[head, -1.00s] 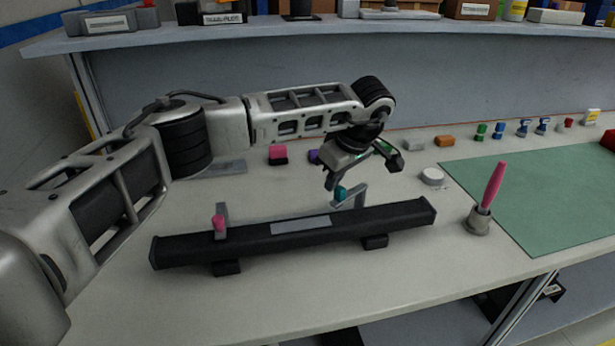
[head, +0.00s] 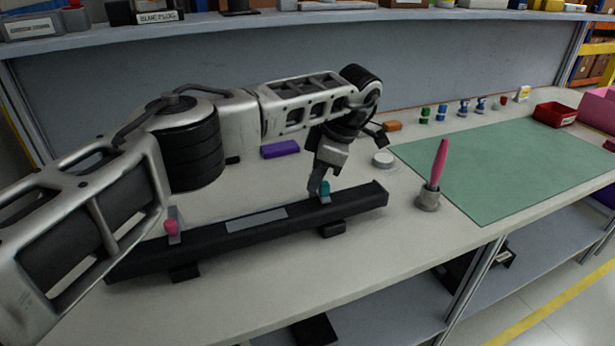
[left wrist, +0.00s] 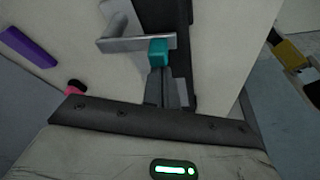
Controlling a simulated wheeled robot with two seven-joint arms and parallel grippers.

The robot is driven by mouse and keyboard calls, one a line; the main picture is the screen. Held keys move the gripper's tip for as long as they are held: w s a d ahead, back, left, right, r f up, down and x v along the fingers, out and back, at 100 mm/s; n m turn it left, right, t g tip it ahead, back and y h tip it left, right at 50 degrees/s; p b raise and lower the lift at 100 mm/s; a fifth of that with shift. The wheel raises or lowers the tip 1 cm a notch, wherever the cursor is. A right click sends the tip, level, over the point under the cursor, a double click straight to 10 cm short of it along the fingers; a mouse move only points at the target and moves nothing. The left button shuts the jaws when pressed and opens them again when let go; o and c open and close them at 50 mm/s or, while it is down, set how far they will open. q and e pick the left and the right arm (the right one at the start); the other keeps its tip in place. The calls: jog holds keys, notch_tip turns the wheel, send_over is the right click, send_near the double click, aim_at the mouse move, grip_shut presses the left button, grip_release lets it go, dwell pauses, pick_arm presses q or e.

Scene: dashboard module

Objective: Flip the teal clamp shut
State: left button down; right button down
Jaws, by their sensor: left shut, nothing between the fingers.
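The teal clamp's teal tip (head: 325,188) is at the right part of a long black bar (head: 258,222). In the left wrist view the teal tip (left wrist: 158,53) is at the end of a grey metal lever (left wrist: 130,43). My left gripper (head: 317,192) points down beside the tip, fingers shut and empty. In the wrist view the fingertips (left wrist: 160,75) lie right against or just short of the tip; I cannot tell if they touch. The gripper partly hides the clamp in the head view. My right gripper is not in view.
A pink-tipped clamp (head: 171,228) stands at the bar's left part. A purple block (head: 280,149) lies behind the bar. A white disc (head: 383,159) and a holder with a pink pen (head: 428,198) stand to the right, before a green mat (head: 510,165).

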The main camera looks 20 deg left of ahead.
pick_arm(q)
jog(key=shift+w+d, duration=0.15)
jog(key=shift+d, duration=0.65)
jog(key=shift+a, duration=0.1)
